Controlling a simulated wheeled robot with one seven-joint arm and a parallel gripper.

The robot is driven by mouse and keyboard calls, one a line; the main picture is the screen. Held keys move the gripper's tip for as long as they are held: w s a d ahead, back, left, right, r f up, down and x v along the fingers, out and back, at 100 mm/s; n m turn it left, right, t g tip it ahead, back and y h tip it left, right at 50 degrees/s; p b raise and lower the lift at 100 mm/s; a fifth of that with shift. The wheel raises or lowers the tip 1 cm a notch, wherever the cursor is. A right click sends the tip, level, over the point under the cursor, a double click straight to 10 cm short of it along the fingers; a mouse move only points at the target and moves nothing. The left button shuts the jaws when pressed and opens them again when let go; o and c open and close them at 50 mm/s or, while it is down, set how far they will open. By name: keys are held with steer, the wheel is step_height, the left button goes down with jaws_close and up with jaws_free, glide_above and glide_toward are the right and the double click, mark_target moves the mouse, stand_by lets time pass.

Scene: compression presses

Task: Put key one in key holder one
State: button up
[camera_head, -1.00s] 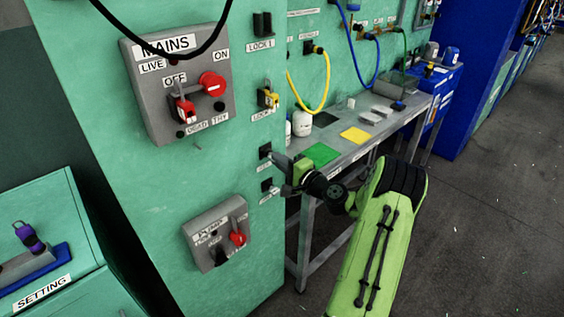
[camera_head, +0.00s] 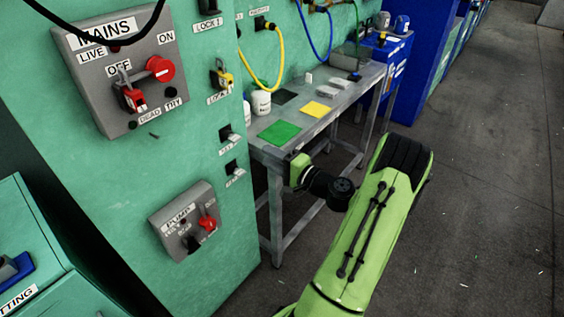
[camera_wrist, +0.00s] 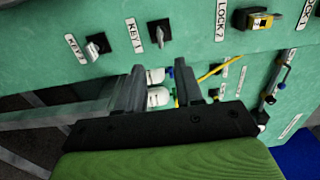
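In the wrist view, a silver key piece (camera_wrist: 159,40) sticks out of the dark key holder one (camera_wrist: 154,27), beside the KEY 1 label. Key holder one also shows on the green panel in the head view (camera_head: 226,132). A second silver key piece (camera_wrist: 93,49) sits in the KEY 2 holder next to it. My gripper (camera_wrist: 160,66) is open, with nothing between its fingers; it is apart from key holder one. In the head view its body shows right of the holders, beside the table's front, and its fingertips are hard to make out.
The MAINS box (camera_head: 118,68) and PUMP box (camera_head: 186,222) project from the panel. The LOCK 2 holder (camera_head: 219,79) is above the key holders. A grey table (camera_head: 300,125) with coloured mats and white bottles stands right of the panel.

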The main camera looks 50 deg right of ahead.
steer(key=s, duration=0.4)
steer(key=shift+s, duration=0.1)
stand_by(0.4)
steer(key=w+a+r+n+g+y+p, duration=0.25)
steer(key=a+n+g, duration=0.4)
steer(key=a, duration=0.55)
steer(key=w+a+r+n+g+y+p, duration=0.1)
steer(key=a+r+n+g+y+p, duration=0.15)
steer(key=a+r+n+g, duration=0.7)
steer(key=s+a+r+t+h+p, duration=0.1)
steer(key=s+a+r+h+p, duration=0.1)
steer(key=s, duration=0.6)
steer(key=s+a+r+n+t+h+p, duration=0.1)
steer(key=s+a+r+t+h+p, duration=0.1)
steer(key=s+a, duration=0.5)
step_height(320, 180, up, 2)
steer(key=shift+s+r+n+t+h+p, duration=0.15)
steer(key=shift+s+n+t+h+p, duration=0.15)
steer(key=shift+s+h+p, duration=0.35)
